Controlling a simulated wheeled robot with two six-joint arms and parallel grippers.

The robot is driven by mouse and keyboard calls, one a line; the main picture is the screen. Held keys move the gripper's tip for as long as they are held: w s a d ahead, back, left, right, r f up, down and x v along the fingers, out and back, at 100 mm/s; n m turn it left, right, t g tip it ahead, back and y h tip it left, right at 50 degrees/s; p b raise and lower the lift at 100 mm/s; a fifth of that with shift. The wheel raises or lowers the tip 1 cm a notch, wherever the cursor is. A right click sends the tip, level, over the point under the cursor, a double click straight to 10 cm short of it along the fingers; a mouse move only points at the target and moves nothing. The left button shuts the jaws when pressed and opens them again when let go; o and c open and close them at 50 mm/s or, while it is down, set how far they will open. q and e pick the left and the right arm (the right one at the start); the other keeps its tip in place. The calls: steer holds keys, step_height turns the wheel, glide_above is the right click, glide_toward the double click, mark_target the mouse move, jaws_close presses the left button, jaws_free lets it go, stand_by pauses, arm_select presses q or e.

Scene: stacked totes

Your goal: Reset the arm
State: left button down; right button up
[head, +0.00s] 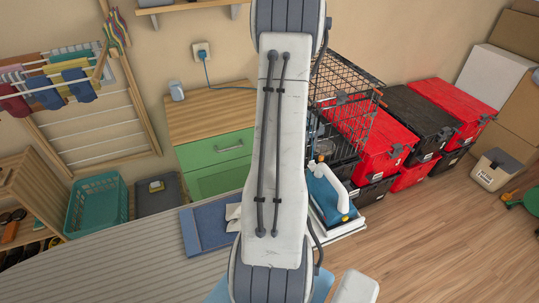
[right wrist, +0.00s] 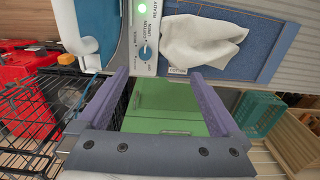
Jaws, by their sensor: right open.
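One of my arms, a white link with dark joints and two cables (head: 275,150), stands upright through the middle of the head view and hides what is behind it. My right gripper (right wrist: 159,75) shows in the right wrist view, its two purple fingers spread wide with nothing held between them. Beyond its fingertips are a white control panel (right wrist: 146,35) with a dial and green light, and a green cabinet (right wrist: 165,105). I cannot tell the gap to them. My left gripper is in neither view.
A blue-and-white iron (head: 325,195) stands beside my arm. An ironing board (head: 120,255) bears a blue pad (head: 210,228) and white cloth (right wrist: 200,40). A wire crate (head: 345,90), stacked red totes (head: 385,140) and black totes (head: 420,115) stand right. Floor at lower right (head: 450,240) is clear.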

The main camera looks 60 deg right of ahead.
steer(key=shift+r, duration=0.15)
steer(key=w+a+r+n, duration=0.2)
steer(key=w+a+r, duration=0.15)
steer(key=a, duration=0.55)
steer(key=w+a+r+n, duration=0.2)
steer(key=w+a, duration=0.3)
steer(key=a, duration=0.4)
steer(key=w+a+r+n, duration=0.2)
steer(key=w+a, duration=0.2)
steer(key=a, duration=0.6)
steer(key=s+a+r+n, duration=0.1)
steer(key=s+a+n, duration=0.15)
steer(key=a, duration=0.45)
steer(key=s+a+r+n, duration=0.2)
steer(key=s+a, duration=0.1)
steer(key=a, duration=0.3)
steer(key=s+a+n+y+b, duration=0.1)
steer(key=s+a+n, duration=0.2)
steer(key=s+a, duration=0.5)
steer(key=s, duration=0.4)
steer(key=shift+a+r, duration=0.25)
steer(key=shift+r, duration=0.05)
steer(key=shift+n, duration=0.25)
